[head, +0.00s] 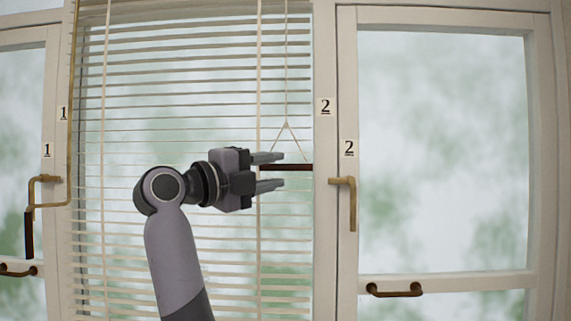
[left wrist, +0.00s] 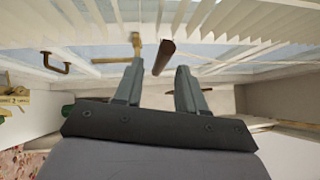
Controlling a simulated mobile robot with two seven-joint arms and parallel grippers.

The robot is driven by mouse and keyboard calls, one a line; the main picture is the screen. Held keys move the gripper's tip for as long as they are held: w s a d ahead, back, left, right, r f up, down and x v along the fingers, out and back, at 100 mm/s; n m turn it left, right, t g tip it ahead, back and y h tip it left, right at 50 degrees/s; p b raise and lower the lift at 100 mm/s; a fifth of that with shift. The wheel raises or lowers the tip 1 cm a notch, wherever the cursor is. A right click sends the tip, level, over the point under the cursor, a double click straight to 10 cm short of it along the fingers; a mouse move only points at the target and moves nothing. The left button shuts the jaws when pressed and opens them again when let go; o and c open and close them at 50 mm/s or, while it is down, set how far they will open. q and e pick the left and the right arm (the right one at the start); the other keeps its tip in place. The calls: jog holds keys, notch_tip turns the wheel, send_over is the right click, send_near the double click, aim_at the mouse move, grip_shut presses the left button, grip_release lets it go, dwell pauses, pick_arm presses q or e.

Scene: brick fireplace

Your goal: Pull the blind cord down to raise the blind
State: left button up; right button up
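The white slatted blind (head: 180,110) hangs lowered over the middle window. Its pull cord (head: 286,85) comes down near the right edge of the blind and splits into a triangle. A dark brown bar handle (head: 298,167) hangs level from it. My left gripper (head: 279,171) is open, with one finger above and one below the bar in the head view. In the left wrist view the bar (left wrist: 164,56) shows between and beyond the open fingertips (left wrist: 158,71), with gaps on both sides. I cannot tell how deep it sits. My right gripper is not in view.
A brass window handle (head: 351,185) on the right frame is close to the bar's right end. A brown pull handle (head: 394,290) sits low on the right window. A brass handle (head: 33,190) is on the left window. Thin ladder cords (head: 259,230) run down the blind.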

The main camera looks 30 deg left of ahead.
aim_at(282, 168)
pick_arm(q)
jog(key=shift+p+x, duration=0.5)
jog(key=shift+x, duration=1.5)
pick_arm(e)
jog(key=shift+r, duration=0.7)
